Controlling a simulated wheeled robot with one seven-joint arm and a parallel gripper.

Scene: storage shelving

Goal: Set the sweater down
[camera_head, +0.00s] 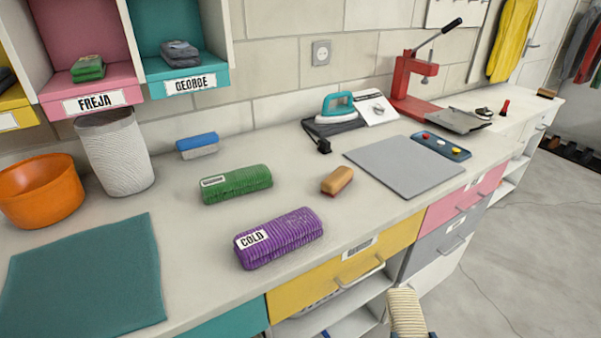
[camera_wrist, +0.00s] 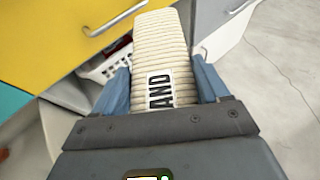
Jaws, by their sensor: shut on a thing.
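My gripper (camera_wrist: 161,84) is shut on a cream ribbed knit bundle, the sweater (camera_wrist: 160,40), with blue fingers on either side of it. A white label on it reads "AND", perhaps with part hidden. In the head view the sweater (camera_head: 406,311) is at the bottom edge, held upright in front of the counter's drawers, over the floor side. A purple folded knit (camera_head: 280,238) labelled "COLD" and a green folded knit (camera_head: 236,184) with a label lie on the counter (camera_head: 375,215).
A teal mat (camera_head: 82,277), orange bowl (camera_head: 40,190), white basket (camera_head: 116,152), blue-and-white block (camera_head: 197,145) and brush (camera_head: 337,180) stand around the knits. A grey mat (camera_head: 404,166), iron (camera_head: 337,108) and red press (camera_head: 408,85) are to the right. Yellow drawer (camera_head: 345,270) fronts the counter.

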